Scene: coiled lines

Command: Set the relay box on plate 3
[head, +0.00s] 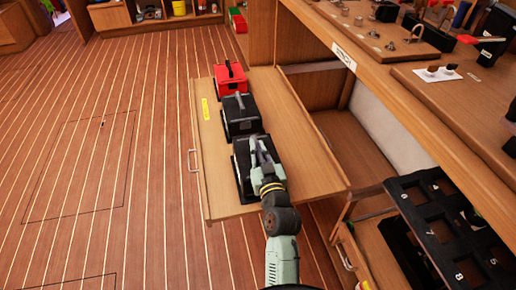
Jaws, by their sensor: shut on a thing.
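My gripper (262,150) reaches over a pulled-out wooden drawer or shelf board (295,130) and is shut at the top of the nearest black box (240,165). The arm and fingers hide much of that box, and I cannot tell whether it is lifted off the board. Another black box with a handle (240,116) stands just behind it, and a red box with a black handle (230,77) stands at the far end. No label naming the relay box is readable. No plate marked 3 can be made out.
A black rack with numbered openings (437,215) is at the lower right. A wooden bench (420,75) with small fittings runs along the right. The board has a yellow label (205,110) and a metal handle (194,161). The striped floor (110,150) at left is clear.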

